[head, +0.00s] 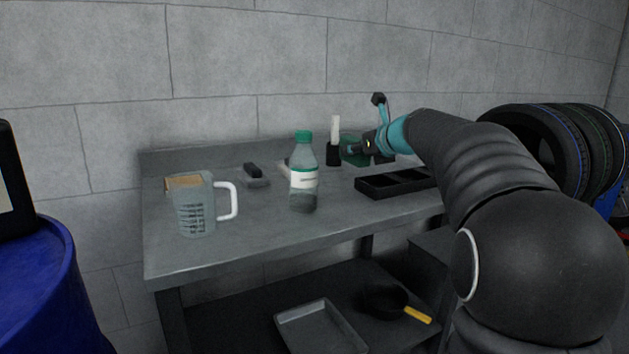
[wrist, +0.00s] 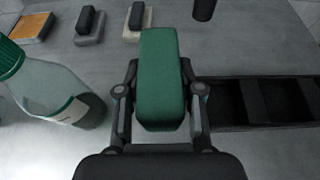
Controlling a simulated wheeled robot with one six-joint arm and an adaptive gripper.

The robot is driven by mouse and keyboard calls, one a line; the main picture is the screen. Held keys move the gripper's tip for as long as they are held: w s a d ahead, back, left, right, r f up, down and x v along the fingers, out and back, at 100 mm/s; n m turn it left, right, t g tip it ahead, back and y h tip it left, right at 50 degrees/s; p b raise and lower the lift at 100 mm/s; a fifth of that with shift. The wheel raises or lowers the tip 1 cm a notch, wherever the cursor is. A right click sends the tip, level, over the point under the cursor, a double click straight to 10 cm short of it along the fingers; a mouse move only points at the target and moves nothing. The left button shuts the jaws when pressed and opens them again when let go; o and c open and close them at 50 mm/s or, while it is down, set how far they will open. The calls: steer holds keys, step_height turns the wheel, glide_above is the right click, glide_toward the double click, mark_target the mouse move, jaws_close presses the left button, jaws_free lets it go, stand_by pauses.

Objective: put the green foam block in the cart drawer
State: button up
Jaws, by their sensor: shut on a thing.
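The green foam block (wrist: 161,75) is held between the two fingers of my gripper (wrist: 160,92) in the wrist view. It fills the middle of that view, with its long side pointing away from the palm. In the head view my gripper (head: 366,148) is over the back right of the grey workbench, and part of the green block (head: 353,157) shows behind it. How far the block is above the bench is hard to tell. I cannot make out the cart drawer for certain in either view.
On the workbench (head: 260,238) are a green-capped bottle (head: 304,178), a measuring jug (head: 194,208), brushes (head: 256,175) and a black divided tray (head: 375,186) just right of my gripper. A metal tray (head: 320,328) and a yellow-handled pan (head: 385,302) lie below. Tyres (head: 545,145) stand right.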

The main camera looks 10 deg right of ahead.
glide_above(325, 192)
step_height(325, 192, down, 5)
steer(key=shift+s+f, duration=0.1)
steer(key=shift+f, duration=0.1)
steer(key=shift+f+b, duration=0.85)
steer(key=shift+f, duration=1.1)
steer(key=shift+f, duration=0.3)
steer(key=o, duration=0.9)
steer(key=shift+o, duration=0.2)
